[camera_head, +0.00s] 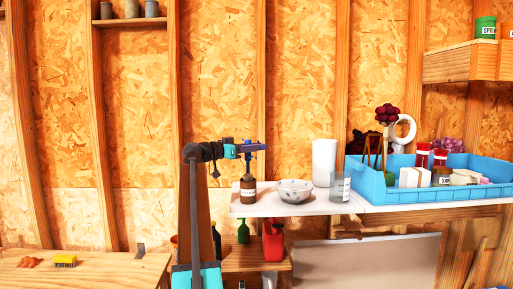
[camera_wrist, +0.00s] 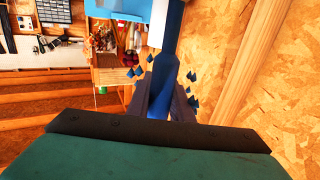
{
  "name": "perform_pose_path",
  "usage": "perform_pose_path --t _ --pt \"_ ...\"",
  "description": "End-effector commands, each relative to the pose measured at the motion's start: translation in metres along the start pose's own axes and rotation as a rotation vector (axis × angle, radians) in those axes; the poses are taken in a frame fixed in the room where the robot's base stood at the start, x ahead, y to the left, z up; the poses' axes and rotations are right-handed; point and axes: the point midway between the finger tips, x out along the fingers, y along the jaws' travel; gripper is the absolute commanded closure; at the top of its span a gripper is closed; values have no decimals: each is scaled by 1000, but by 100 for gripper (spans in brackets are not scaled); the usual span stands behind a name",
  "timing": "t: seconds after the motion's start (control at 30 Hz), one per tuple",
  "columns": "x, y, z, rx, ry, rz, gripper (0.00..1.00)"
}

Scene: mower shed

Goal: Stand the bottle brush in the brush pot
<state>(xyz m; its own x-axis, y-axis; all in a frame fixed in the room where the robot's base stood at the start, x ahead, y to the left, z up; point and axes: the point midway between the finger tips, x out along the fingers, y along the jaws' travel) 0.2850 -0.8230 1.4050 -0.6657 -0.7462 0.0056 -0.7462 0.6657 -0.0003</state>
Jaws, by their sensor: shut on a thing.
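My gripper (camera_head: 256,148) is at the end of my arm, above the left end of the white shelf. It is shut on a blue thing, apparently the bottle brush (camera_wrist: 172,55), which runs between the dark jaws in the wrist view. Small blue points, perhaps bristles, show on both sides of the jaws. In the head view the brush is small and mostly hidden by the gripper. A tall white cylinder (camera_head: 324,162), which may be the brush pot, stands on the shelf to the right of the gripper. I cannot tell whether it is hollow.
A brown labelled bottle (camera_head: 248,190) stands just below my gripper. A patterned bowl (camera_head: 295,191) and a clear glass (camera_head: 340,187) stand near the white cylinder. A full blue tray (camera_head: 378,189) fills the right of the shelf. The wall is close behind.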

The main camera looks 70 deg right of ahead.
Motion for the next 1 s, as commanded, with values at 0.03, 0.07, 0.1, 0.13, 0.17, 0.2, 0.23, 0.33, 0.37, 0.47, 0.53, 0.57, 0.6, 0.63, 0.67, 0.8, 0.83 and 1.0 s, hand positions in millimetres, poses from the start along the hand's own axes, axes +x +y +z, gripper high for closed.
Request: perform_pose_path --t 0.03,0.07,0.1,0.13,0.17,0.2,0.23,0.33,0.37,0.47,0.53,0.57,0.6,0.63,0.67,0.8,0.83,1.0 --pt "0 0 5 0 0 0 100" --pt "0 0 6 0 0 0 100" --pt "0 0 8 0 0 0 100" --pt "0 0 9 0 0 0 100" --pt "0 0 10 0 0 0 100" --pt "0 0 12 0 0 0 100" --pt "0 0 12 0 0 0 100" --pt "0 0 14 0 0 0 100" --pt "0 0 15 0 1 0 100" --pt "0 0 15 0 1 0 100" --pt "0 0 15 0 1 0 100" --pt "0 0 15 0 1 0 100" --pt "0 0 15 0 0 0 100" --pt "0 0 15 0 0 0 100" --pt "0 0 15 0 0 0 100" --pt "0 0 15 0 0 0 70" --pt "0 0 15 0 0 0 65" --pt "0 0 15 0 0 0 59"
